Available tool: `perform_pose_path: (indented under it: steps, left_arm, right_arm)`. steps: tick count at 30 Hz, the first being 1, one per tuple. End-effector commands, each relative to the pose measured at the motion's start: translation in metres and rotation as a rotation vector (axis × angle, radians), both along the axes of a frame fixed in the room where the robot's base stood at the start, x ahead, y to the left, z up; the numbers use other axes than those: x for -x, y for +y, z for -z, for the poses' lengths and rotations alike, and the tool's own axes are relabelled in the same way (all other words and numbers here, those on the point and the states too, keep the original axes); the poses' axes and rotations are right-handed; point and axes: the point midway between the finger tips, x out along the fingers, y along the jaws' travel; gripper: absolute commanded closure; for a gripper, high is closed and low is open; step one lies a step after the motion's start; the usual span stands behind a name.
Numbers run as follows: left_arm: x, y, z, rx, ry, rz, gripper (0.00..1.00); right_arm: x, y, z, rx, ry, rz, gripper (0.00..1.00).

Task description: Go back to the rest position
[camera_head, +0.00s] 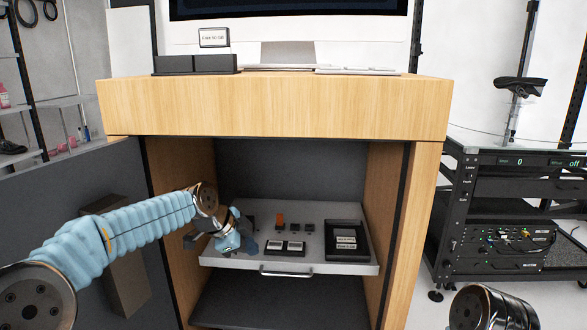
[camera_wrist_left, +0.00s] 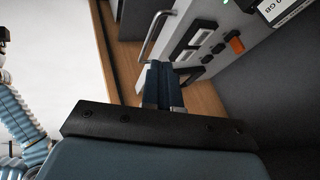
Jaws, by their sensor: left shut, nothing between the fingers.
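My left gripper (camera_head: 240,242) is at the left side of the pulled-out grey shelf tray (camera_head: 235,262) inside the wooden desk (camera_head: 270,105). In the left wrist view, its two blue fingers (camera_wrist_left: 162,85) are together with nothing between them. The fingers point towards the tray's handle side; I cannot tell whether they touch the tray. The tray's handle (camera_head: 287,272) also shows in the left wrist view (camera_wrist_left: 153,36). My right gripper is not in view; only part of my right arm shows at the lower right of the head view.
On the tray are an orange piece (camera_head: 280,219), small dark parts, two flat modules and a black labelled bin (camera_head: 346,243). Desk side panels flank the tray closely. An equipment rack (camera_head: 510,215) stands at right.

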Motion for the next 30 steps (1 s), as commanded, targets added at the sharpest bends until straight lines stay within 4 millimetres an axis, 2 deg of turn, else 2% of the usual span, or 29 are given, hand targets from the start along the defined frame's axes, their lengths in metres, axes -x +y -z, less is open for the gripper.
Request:
perform_pose_path:
  steps: [1, 7, 11, 17, 20, 23, 25, 26, 27, 30]
  left_arm:
    - [0.001, -0.001, 0.012, 0.007, 0.021, -0.014, 1.0]
    - [0.002, -0.004, 0.047, 0.04, 0.078, -0.081, 1.0]
    - [0.006, -0.007, 0.078, 0.068, 0.129, -0.142, 1.0]
    - [0.022, -0.01, 0.147, 0.129, 0.251, -0.288, 1.0]
    - [0.039, -0.012, 0.191, 0.166, 0.331, -0.389, 1.0]
    - [0.068, -0.013, 0.246, 0.209, 0.436, -0.525, 1.0]
    - [0.101, -0.012, 0.291, 0.244, 0.532, -0.655, 1.0]
    - [0.118, -0.012, 0.311, 0.259, 0.575, -0.719, 1.0]
    - [0.143, -0.011, 0.336, 0.279, 0.635, -0.81, 1.0]
    - [0.207, -0.008, 0.382, 0.318, 0.766, -1.032, 1.0]
  right_arm:
    - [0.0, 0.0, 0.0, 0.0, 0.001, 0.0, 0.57]
    - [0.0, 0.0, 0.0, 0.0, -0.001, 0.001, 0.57]
    - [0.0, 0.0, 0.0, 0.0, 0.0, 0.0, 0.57]
    - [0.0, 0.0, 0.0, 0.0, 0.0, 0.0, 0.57]
    - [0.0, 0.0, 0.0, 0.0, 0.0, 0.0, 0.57]
    - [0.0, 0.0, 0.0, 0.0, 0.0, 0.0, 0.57]
    - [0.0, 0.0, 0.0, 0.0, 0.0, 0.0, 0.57]
    - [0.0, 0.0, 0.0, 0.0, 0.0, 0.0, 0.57]
    - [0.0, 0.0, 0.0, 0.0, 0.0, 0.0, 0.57]
    - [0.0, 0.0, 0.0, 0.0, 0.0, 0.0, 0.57]
